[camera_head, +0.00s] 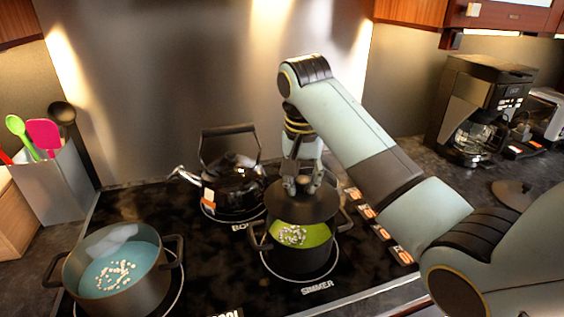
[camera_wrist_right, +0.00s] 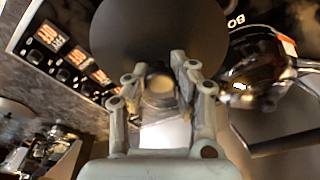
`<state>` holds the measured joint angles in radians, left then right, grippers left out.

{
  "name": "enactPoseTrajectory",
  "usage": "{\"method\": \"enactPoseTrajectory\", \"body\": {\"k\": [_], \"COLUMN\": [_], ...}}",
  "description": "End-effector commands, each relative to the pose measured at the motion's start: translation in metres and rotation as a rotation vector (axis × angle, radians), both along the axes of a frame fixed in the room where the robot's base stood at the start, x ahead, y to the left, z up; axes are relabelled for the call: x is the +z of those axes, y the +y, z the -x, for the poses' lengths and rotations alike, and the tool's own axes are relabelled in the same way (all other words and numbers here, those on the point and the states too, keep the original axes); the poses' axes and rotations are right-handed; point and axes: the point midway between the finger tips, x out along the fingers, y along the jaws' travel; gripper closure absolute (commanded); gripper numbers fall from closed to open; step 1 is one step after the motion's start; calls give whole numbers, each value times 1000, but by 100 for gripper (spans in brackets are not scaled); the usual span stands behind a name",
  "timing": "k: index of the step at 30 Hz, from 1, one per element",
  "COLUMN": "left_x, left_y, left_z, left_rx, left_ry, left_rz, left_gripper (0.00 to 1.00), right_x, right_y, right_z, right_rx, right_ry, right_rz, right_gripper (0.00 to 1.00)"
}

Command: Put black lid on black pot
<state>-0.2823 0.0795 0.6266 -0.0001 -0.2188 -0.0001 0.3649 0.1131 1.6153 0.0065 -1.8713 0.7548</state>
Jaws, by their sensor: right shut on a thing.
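The black pot (camera_head: 302,264) stands on the right part of the cooktop, with green contents and small white pieces showing at its front. The black lid (camera_head: 301,204) is above the back part of the pot's opening, leaving the front uncovered. Whether its rim touches the pot cannot be told. My right gripper (camera_head: 302,184) is above the lid, shut on its knob. In the right wrist view the gripper (camera_wrist_right: 160,88) has its fingers on either side of the pale knob, with the dark lid (camera_wrist_right: 158,35) beyond. My left gripper is out of view.
A second dark pot (camera_head: 150,288) with blue contents is at the front left. A shiny kettle (camera_head: 234,183) stands behind, left of the black pot. A utensil holder (camera_head: 52,182) is at far left. A coffee maker (camera_head: 478,110) and another lid (camera_head: 513,193) are at right.

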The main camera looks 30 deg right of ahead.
Motion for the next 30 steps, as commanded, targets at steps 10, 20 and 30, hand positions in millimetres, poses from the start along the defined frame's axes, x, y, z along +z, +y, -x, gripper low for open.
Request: {"method": "enactPoseTrajectory", "body": {"k": [10,20,30], "left_x": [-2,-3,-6], "left_y": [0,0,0], "left_z": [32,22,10], "left_rx": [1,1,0], "left_ry": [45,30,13], "left_rz": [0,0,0], "left_gripper": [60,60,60], "right_x": [0,-15,-48], "right_y": [0,0,0], "right_z": [0,1,1], "right_rx": [0,-8,-8], "right_ry": [0,0,-1], "right_rz": [0,-3,-2], "right_gripper": [100,100,100]}}
